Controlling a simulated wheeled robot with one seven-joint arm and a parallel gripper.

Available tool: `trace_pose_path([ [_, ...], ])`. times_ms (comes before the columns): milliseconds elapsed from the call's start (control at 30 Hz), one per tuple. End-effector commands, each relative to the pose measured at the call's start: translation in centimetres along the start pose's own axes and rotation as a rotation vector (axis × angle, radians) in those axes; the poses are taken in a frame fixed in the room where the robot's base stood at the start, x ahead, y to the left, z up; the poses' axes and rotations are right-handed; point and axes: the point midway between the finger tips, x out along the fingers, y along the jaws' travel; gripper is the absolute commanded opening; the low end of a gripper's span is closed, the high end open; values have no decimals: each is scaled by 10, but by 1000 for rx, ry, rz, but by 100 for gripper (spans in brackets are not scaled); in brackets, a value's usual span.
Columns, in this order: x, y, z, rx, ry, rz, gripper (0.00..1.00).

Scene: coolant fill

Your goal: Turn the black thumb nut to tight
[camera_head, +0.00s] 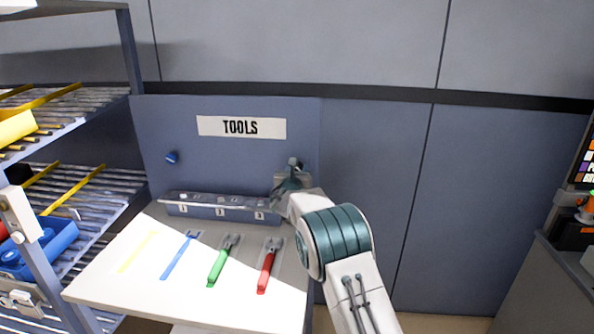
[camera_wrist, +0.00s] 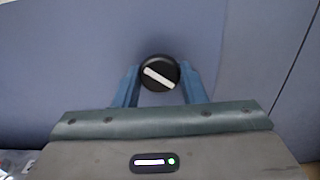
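The black thumb nut (camera_wrist: 159,73) is a round knob with a white bar across its face, in the middle of the wrist view. The bar slants from upper left to lower right. My gripper (camera_wrist: 159,76) has one blue-grey finger on each side of the nut, with the tips close to its edges. I cannot tell whether the fingers touch it. In the head view my gripper (camera_head: 293,168) is at the right part of the blue tool panel (camera_head: 225,165), and the nut cannot be made out there.
A blue knob (camera_head: 172,157) sits on the panel's left. Below is a numbered rail (camera_head: 220,208) and a white table (camera_head: 190,310) with yellow, blue, green and red-handled tools (camera_head: 267,270). A shelf rack (camera_head: 75,190) stands left. A cabinet (camera_head: 560,270) stands far right.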

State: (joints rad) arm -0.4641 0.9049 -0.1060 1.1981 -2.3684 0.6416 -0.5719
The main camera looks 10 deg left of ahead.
Motion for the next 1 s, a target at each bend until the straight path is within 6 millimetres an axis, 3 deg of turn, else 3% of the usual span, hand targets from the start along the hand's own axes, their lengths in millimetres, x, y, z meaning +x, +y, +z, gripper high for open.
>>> trace_pose_path([
  [467, 0, 1, -5, 74, -1, 1, 15],
  [1000, -1, 2, -7, 444, -3, 3, 15],
])
